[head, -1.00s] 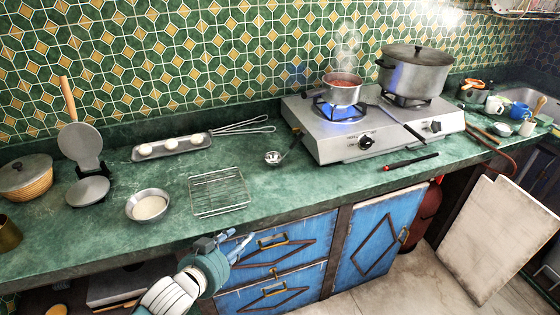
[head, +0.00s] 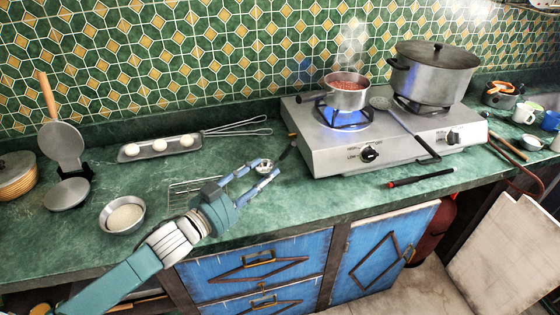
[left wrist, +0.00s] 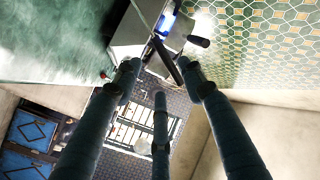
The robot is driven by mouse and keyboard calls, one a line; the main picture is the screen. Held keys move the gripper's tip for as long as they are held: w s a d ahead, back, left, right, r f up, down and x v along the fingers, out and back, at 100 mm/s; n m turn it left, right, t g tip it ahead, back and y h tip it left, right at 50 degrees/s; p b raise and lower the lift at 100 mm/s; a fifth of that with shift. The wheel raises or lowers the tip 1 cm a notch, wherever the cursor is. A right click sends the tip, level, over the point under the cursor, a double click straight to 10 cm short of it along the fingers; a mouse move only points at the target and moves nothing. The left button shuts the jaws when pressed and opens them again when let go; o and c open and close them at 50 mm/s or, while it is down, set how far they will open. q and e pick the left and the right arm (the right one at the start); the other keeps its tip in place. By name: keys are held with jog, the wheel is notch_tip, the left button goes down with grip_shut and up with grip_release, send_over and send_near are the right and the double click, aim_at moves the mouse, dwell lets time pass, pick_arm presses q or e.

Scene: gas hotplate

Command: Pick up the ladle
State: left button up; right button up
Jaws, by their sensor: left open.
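The ladle (head: 263,165) lies on the green counter left of the stove. Its small metal bowl shows between my left fingertips, and its dark handle runs up and right towards the stove's corner. My left gripper (head: 267,167) is open, its fingers pointing right, one on either side of the bowl in the head view. I cannot tell whether they touch it or hover above it. In the left wrist view the spread fingers of the gripper (left wrist: 160,80) show, and I cannot make out the ladle there. My right gripper is not in view.
The gas stove (head: 330,157) has a lit burner under a steaming saucepan (head: 346,97), with a large pot (head: 433,80) beside it. A skimmer (head: 382,104) lies across the stove. A wire rack (head: 180,195) is partly under my left arm. A red-and-black utensil (head: 420,178) lies in front of the stove.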

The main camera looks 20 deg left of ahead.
aim_at(286, 155)
pick_arm(q)
jog(key=x, duration=0.3)
jog(key=r+p+x, duration=0.1)
jog(key=x, duration=0.1)
jog(key=shift+w+d, duration=0.1)
jog(key=shift+d, duration=0.05)
jog(key=p+x, duration=0.1)
jog(key=x, duration=0.3)
jog(key=shift+d+r+p, duration=0.15)
jog(key=shift+p, duration=0.2)
jog(key=shift+w+d, duration=0.1)
jog(key=shift+w, duration=0.2)
jog(key=shift+c, duration=0.7)
grip_shut()
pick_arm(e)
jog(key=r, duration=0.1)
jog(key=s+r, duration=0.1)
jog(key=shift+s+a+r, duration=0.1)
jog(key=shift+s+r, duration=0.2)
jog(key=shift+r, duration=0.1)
